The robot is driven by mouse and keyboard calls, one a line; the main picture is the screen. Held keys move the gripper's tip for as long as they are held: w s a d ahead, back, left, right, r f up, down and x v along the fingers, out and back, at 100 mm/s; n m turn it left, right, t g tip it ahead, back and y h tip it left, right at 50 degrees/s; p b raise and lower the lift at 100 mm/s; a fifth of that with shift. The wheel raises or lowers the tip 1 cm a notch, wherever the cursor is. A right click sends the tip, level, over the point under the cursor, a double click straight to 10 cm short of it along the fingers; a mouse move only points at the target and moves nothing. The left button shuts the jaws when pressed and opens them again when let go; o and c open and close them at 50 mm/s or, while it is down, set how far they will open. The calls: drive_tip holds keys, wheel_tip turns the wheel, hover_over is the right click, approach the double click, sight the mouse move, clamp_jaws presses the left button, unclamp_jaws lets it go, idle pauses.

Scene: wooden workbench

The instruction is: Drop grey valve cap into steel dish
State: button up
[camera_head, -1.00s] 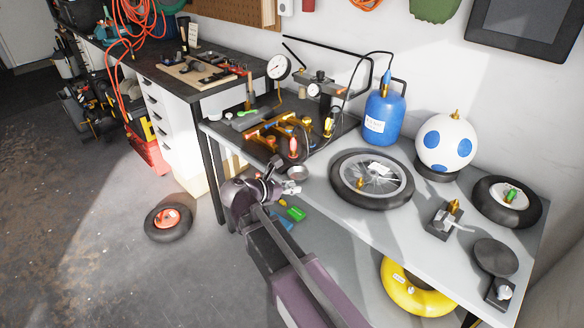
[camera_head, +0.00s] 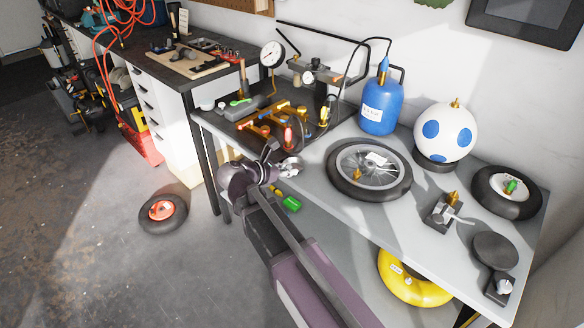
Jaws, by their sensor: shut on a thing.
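The steel dish (camera_head: 293,162) is a small round shallow bowl on the grey bench, left of the large spoked wheel. My gripper (camera_head: 284,174) is at the dish's near side and overlaps it in the picture. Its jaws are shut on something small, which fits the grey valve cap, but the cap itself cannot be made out. I cannot tell whether the fingertips are above the dish, inside it or beside it. Part of the dish is hidden behind the gripper.
The spoked wheel (camera_head: 400,186) lies right of the dish. A dark mat with brass fittings and a red-tipped tool (camera_head: 288,135) lies behind. A blue cylinder (camera_head: 380,105) stands further back.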

drive_tip(key=g+b, duration=0.1)
drive_tip(key=b, duration=0.1)
hover_over(298, 161)
drive_tip(key=s, duration=0.4)
wheel_tip(298, 161, down, 2)
drive_tip(key=shift+a+f+m+h, duration=0.1)
drive_tip(key=shift+f+m+h, duration=0.2)
drive_tip(key=shift+m, duration=0.1)
drive_tip(key=shift+w+d, duration=0.25)
drive_tip(key=shift+w, duration=0.3)
drive_tip(key=shift+f+b, duration=0.15)
drive_tip(key=shift+b, duration=0.2)
drive_tip(key=shift+f+b, duration=2.8)
drive_tip(key=shift+f, duration=0.05)
drive_tip(key=o, duration=0.8)
drive_tip(key=shift+o, duration=0.2)
